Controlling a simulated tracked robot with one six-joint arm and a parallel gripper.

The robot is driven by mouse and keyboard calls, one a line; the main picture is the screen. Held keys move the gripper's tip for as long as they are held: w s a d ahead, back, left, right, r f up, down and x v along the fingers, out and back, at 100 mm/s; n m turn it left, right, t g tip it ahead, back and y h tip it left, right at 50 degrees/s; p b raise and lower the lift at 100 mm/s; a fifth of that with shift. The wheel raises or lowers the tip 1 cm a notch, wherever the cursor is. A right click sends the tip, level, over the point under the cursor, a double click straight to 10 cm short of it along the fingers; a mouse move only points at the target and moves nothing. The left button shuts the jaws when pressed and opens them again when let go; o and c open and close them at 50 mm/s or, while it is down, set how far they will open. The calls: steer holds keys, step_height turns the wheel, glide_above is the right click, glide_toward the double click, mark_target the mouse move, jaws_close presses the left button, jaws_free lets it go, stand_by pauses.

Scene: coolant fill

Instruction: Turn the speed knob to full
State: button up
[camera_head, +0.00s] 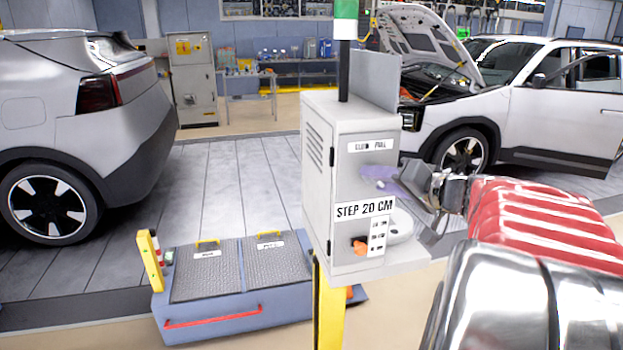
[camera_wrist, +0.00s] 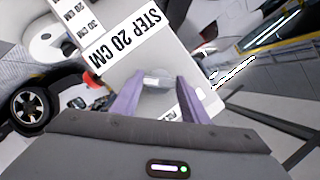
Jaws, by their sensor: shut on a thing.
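The control cabinet (camera_head: 320,185) is a pale box with signs "STEP 20 CM" (camera_head: 364,209) and one reading roughly "FLUID FILL" (camera_head: 369,145). My gripper (camera_head: 380,178) reaches its front panel from the right, with purple fingers between the two signs. In the wrist view, my gripper (camera_wrist: 157,82) has a finger on each side of a small pale grey knob (camera_wrist: 154,79) and is shut on it. No speed marking or pointer is readable on the knob. An orange knob (camera_head: 360,246) sits lower on the panel beside a small marked plate (camera_head: 377,237).
A blue platform (camera_head: 215,312) with dark lids lies on the floor at left. A car (camera_head: 80,130) stands left; another, bonnet open (camera_head: 540,110), stands behind at right.

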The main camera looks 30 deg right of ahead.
steer(key=shift+c, duration=1.4)
steer(key=shift+a, duration=0.2)
steer(key=shift+d, duration=0.2)
steer(key=shift+m, duration=0.4)
steer(key=m+t, duration=0.1)
steer(key=m, duration=0.1)
steer(key=m+t+y, duration=0.1)
steer(key=m, duration=0.1)
steer(key=m+t, duration=0.1)
steer(key=m, duration=0.1)
steer(key=shift+d+f+y, duration=0.2)
steer(key=shift+d+y, duration=0.05)
steer(key=shift+y, duration=0.15)
steer(key=m, duration=0.1)
steer(key=m+t, duration=0.1)
steer(key=m, duration=0.1)
steer(key=m+t, duration=0.1)
steer(key=m, duration=0.1)
steer(key=shift+f, duration=0.25)
steer(key=m, duration=0.1)
steer(key=m+h, duration=0.1)
steer(key=m, duration=0.1)
steer(key=m+t+h, duration=0.1)
steer(key=m, duration=0.1)
steer(key=shift+a+f, duration=0.15)
steer(key=shift+f, duration=0.1)
steer(key=shift+m, duration=0.4)
